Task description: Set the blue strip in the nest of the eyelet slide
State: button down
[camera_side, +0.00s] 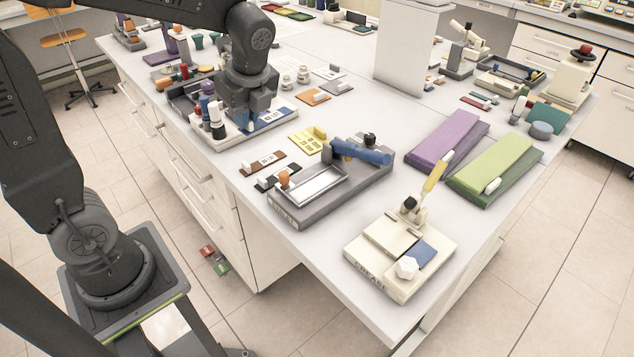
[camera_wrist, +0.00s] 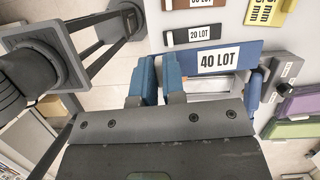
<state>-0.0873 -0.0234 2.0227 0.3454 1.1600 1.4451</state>
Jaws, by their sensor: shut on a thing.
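My gripper (camera_side: 243,115) is shut on the blue strip (camera_side: 270,118), above the white bottle stand. The strip also shows in the wrist view (camera_wrist: 110,52), lying across the fingertips (camera_wrist: 160,72) with a white "40 LOT" label to the right of them. The fingers hide part of the strip. The grey device with a blue lever, which looks like the eyelet slide (camera_side: 332,203), stands right of my gripper in the side view. Its shallow pale, metal-rimmed recess (camera_side: 317,184) looks empty.
A brown strip (camera_side: 263,163), a dark strip (camera_side: 270,182) and a yellow piece (camera_side: 307,140) lie between the bottle stand (camera_side: 225,137) and the slide. A cream crease device (camera_side: 385,262) stands in front. Purple (camera_side: 447,140) and green (camera_side: 497,168) pads lie right.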

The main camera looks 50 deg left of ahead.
jog(key=shift+s+r+m, duration=0.1)
jog(key=shift+s+m, duration=0.1)
jog(key=shift+m, duration=0.1)
jog(key=shift+d, duration=0.15)
send_over(296, 190)
jog(key=d, duration=0.1)
notch_tip(296, 190, down, 7)
jog(key=shift+r, duration=0.1)
jog(key=shift+f, duration=2.05)
jog(key=shift+f, duration=0.15)
jog(key=c, duration=1.2)
grip_release()
